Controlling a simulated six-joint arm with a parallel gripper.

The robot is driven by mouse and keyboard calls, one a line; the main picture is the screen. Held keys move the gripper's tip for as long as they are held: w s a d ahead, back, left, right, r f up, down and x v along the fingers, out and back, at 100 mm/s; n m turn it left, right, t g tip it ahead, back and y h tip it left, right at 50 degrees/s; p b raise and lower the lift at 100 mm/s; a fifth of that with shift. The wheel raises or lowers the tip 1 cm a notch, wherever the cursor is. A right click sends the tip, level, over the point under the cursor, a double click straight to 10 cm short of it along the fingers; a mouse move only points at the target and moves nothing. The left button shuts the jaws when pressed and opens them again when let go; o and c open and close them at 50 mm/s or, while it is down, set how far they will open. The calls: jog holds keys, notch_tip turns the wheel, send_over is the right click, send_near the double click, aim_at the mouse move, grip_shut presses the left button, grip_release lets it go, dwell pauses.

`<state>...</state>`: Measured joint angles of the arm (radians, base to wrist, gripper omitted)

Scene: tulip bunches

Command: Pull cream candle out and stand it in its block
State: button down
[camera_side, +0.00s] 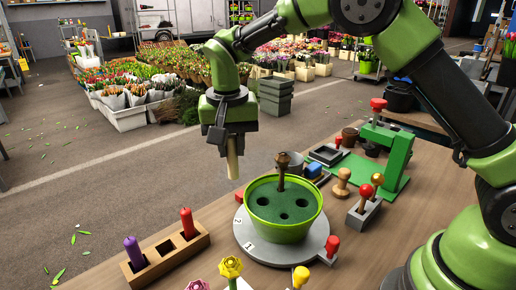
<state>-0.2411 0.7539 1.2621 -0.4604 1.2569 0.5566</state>
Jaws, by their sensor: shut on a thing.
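The cream candle (232,162) hangs upright below my gripper (231,134), which is shut on its upper part. Its lower end is free in the air, up and left of the green pot (283,232). The pot holds dark green foam with several round holes and a brown flower-like piece (282,172) standing at the back. The wooden block (170,262) lies at the front left of the table. A purple candle (134,252) stands in its left socket and a red candle (187,222) in its right one. The middle socket looks empty.
The pot stands on a grey numbered turntable (246,250) with a red knob (332,246). Yellow and pink flowers (231,268) rise at the front edge. Right of the pot are stamps, a green press (390,165) and small trays.

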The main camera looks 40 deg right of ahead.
jog(key=w+a+f+n+y, duration=0.1)
jog(key=a+f+n, duration=0.1)
jog(key=a+n, duration=0.5)
jog(key=w+a+f+n, duration=0.1)
jog(key=a+f+n, duration=0.1)
jog(key=a+n, duration=0.4)
jog(key=shift+w+a+n+y, duration=0.25)
jog(key=shift+a+n+y, duration=0.15)
jog(key=shift+a, duration=0.95)
jog(key=shift+f, duration=2.9)
jog(key=shift+f, duration=1.9)
jog(key=c, duration=0.9)
grip_release()
